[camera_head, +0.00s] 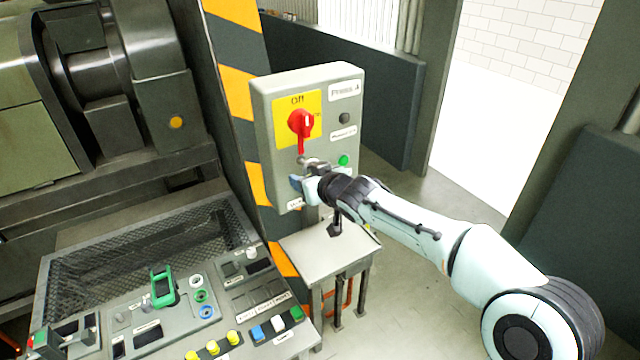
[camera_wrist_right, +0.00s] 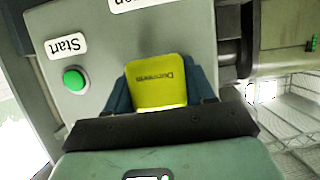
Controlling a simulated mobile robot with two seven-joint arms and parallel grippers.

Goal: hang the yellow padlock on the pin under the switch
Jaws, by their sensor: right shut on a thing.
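The red switch (camera_head: 301,124) sits on a yellow plate on the front of the grey control box (camera_head: 262,100), with its handle pointing down. My right gripper (camera_head: 306,180) is at the box front, just below the switch. In the right wrist view the yellow padlock (camera_wrist_right: 158,82) is held between the blue fingers of my right gripper (camera_wrist_right: 160,95), its lettered face toward the camera. The pin and the shackle cannot be told apart in the head view; a small metallic shape shows just under the switch handle. My left gripper is out of view.
A green button (camera_head: 343,160) is right of the switch; it also shows in the right wrist view (camera_wrist_right: 75,80). A small grey stand (camera_head: 318,252) is below the box. A console (camera_head: 130,290) with buttons lies at the lower left. A striped post (camera_head: 236,50) stands behind the box.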

